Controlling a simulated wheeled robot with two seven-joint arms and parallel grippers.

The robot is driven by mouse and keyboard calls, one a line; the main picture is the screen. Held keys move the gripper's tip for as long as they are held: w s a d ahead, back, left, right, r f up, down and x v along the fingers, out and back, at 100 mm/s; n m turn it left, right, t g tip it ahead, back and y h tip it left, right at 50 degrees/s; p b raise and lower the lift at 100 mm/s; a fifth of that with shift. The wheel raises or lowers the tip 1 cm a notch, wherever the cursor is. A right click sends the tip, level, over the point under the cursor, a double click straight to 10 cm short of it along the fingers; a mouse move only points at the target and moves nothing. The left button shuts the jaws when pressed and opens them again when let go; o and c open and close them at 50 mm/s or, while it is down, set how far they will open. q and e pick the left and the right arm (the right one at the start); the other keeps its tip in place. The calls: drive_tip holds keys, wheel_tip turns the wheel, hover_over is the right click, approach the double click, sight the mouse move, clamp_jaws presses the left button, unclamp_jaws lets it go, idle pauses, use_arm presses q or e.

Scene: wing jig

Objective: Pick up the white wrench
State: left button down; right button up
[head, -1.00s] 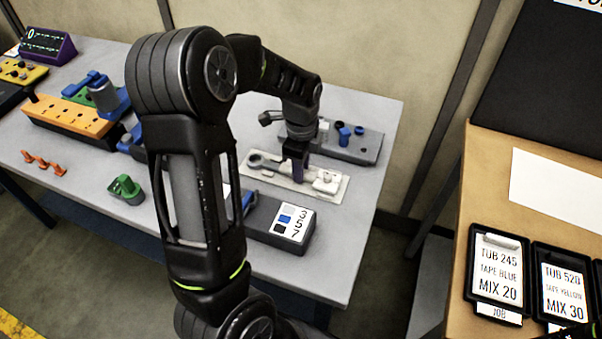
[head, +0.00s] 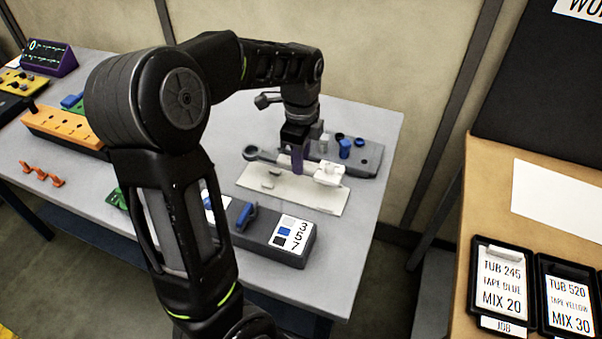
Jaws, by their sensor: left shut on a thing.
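The white wrench (head: 329,174) is in the head view, held above a cream board (head: 310,201). Its ring end points left and its pale, chunky jaw end points right. My left gripper (head: 297,166) comes down from above, with purple fingers shut on the middle of the wrench's handle. The fingers hide that part of the handle. The wrench looks roughly level and clear of the board. My right gripper is not in view.
A grey block (head: 368,157) with blue and dark pegs stands close behind the wrench. A dark box (head: 268,235) with a number card stands in front of the board. An orange block (head: 62,125) is at the left. The table's right edge is near.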

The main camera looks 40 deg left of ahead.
use_arm(q)
drive_tip(key=shift+r, duration=1.3)
